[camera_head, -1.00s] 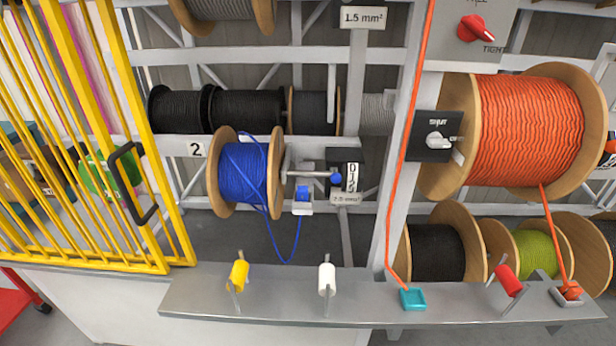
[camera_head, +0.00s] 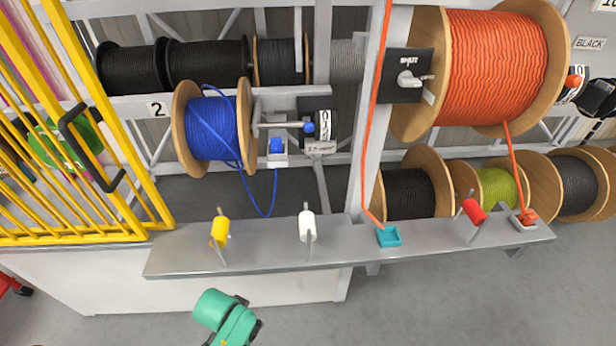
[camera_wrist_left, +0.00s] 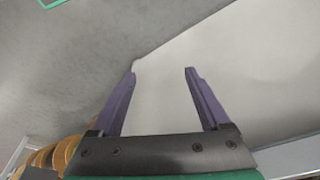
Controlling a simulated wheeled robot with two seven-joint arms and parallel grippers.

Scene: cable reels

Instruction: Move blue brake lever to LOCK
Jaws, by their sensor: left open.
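The brake lever with a blue knob (camera_head: 309,127) shows in the head view at the blue reel (camera_head: 212,130). Its grey rod lies roughly level, with the knob at the right end, beside a dark plate with a white label (camera_head: 325,125) whose lettering I cannot read clearly. My left gripper (camera_wrist_left: 162,70) is open and empty in the left wrist view, its two purple fingers apart in front of a pale grey surface. It is not near the lever. A green arm link of mine shows at the bottom of the head view, below the shelf. My right gripper is not in view.
A grey shelf (camera_head: 260,250) with yellow (camera_head: 220,230), white (camera_head: 307,226) and red (camera_head: 474,211) handles runs below the reels. A yellow gate (camera_head: 90,130) stands at the left. An orange reel (camera_head: 495,65) is at the right. The floor in front is clear.

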